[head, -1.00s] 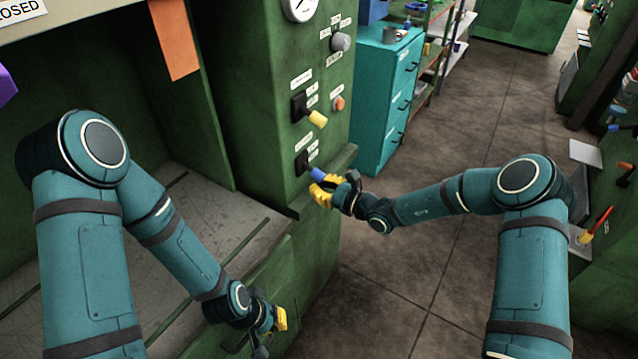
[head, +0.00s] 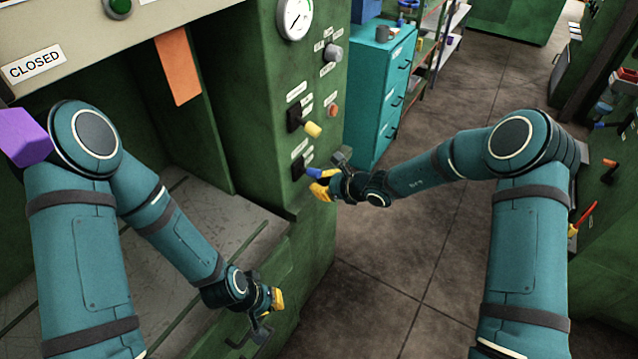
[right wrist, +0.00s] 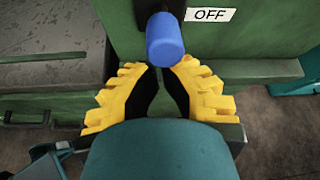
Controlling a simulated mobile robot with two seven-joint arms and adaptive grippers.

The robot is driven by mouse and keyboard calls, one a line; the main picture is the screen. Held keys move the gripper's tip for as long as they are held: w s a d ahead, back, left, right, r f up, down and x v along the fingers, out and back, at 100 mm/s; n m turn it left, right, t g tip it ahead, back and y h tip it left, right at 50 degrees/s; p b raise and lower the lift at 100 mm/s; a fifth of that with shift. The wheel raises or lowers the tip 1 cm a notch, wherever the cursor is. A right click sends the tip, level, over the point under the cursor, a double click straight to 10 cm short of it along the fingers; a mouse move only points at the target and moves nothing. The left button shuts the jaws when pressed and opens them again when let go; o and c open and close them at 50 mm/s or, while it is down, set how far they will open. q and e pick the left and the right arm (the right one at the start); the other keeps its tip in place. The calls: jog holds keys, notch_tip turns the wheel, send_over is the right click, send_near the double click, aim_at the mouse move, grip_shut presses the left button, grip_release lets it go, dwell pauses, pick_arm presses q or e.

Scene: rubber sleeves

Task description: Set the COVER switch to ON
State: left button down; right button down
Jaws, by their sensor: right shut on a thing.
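Two lever switches sit on the green machine's side panel. The lower one has a blue handle (head: 313,173) on a black base (head: 298,167); the upper one has a yellow handle (head: 313,129). Their small labels are too small to read in the head view, so I cannot tell which is COVER. In the right wrist view the blue handle (right wrist: 165,42) stands beside an OFF label (right wrist: 211,15). My right gripper (head: 322,186) is shut on the blue handle, with its yellow fingertips (right wrist: 162,72) at the handle's end. My left gripper (head: 274,305) hangs low by the machine's front; its opening is unclear.
A gauge (head: 294,18), a grey knob (head: 333,53) and a red button (head: 332,111) are on the same panel. A ledge (head: 310,208) juts out below the switches. A teal drawer cabinet (head: 378,95) stands behind. The floor to the right is clear.

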dwell(0.3)
jog(key=shift+w+r+p, duration=0.1)
jog(key=shift+r+p, duration=0.25)
jog(key=shift+r, duration=0.4)
notch_tip(320, 180, down, 4)
jog(key=d+b, duration=0.2)
jog(key=b, duration=0.1)
jog(key=a+r+p+v, duration=0.1)
jog(key=v, duration=0.8)
jog(key=shift+d+r, duration=0.2)
jog(key=shift+r, duration=0.35)
